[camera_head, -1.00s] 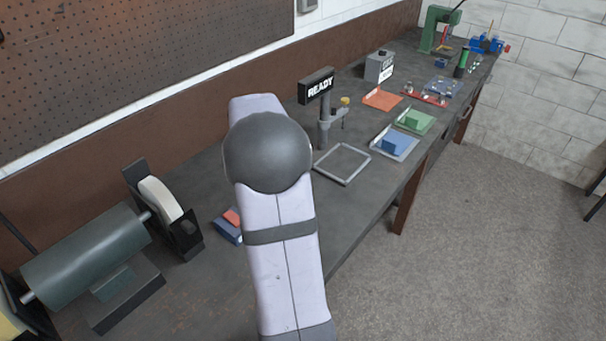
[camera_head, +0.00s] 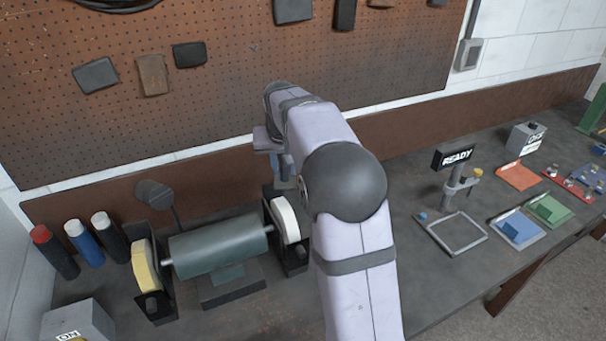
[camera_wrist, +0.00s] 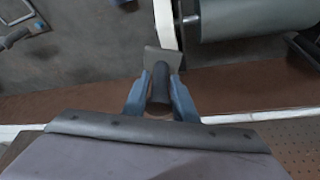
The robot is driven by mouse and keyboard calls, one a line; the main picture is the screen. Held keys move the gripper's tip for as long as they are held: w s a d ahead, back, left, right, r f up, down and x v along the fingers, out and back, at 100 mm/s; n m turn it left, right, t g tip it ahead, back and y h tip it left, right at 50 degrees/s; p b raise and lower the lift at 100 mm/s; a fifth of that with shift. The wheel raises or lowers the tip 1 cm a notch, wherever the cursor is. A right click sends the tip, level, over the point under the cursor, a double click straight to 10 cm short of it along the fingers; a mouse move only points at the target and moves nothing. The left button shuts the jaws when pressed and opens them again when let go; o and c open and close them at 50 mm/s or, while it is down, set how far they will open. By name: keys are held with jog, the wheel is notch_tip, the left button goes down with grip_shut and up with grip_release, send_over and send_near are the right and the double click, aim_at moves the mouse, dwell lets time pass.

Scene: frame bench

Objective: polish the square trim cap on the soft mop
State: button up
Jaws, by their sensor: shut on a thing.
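My gripper (camera_wrist: 160,92) shows two blue fingers in the wrist view, shut on a dark round piece with a flat grey squarish end, which I take as the square trim cap (camera_wrist: 163,59). The cap's end lies close to the rim of a white wheel (camera_wrist: 165,22); I cannot tell whether they touch. In the head view my gripper (camera_head: 284,170) is partly hidden by my arm, just above the white wheel (camera_head: 286,220) at the right end of a grey-green polishing motor (camera_head: 218,250). A yellowish wheel (camera_head: 145,268) is at its left end. Neither wheel is labelled as the soft mop.
Dark guards stand around both wheels. A lamp-like arm (camera_head: 155,195) rises behind the motor. Several bottles (camera_head: 84,243) and an ON box (camera_head: 77,325) are at left. A READY sign (camera_head: 454,158), an empty grey frame (camera_head: 457,235) and coloured trays (camera_head: 517,229) are at right.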

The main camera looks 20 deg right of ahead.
aim_at(284, 183)
jog(key=shift+s+a+n+y, duration=0.15)
jog(key=shift+a+n+y, duration=0.25)
jog(key=shift+n, duration=0.7)
jog(key=shift+s+f+n+y, duration=0.1)
jog(key=shift+n+y, duration=0.3)
jog(key=shift+n, duration=0.5)
jog(key=shift+f, duration=0.1)
jog(key=shift+f+b, duration=2.5)
jog(key=shift+f, duration=0.8)
jog(key=shift+f+b, duration=0.3)
jog(key=shift+f, duration=0.2)
jog(key=shift+r+p, duration=0.8)
jog(key=shift+r, duration=0.15)
jog(key=shift+f+b, duration=0.75)
jog(key=shift+f, duration=0.3)
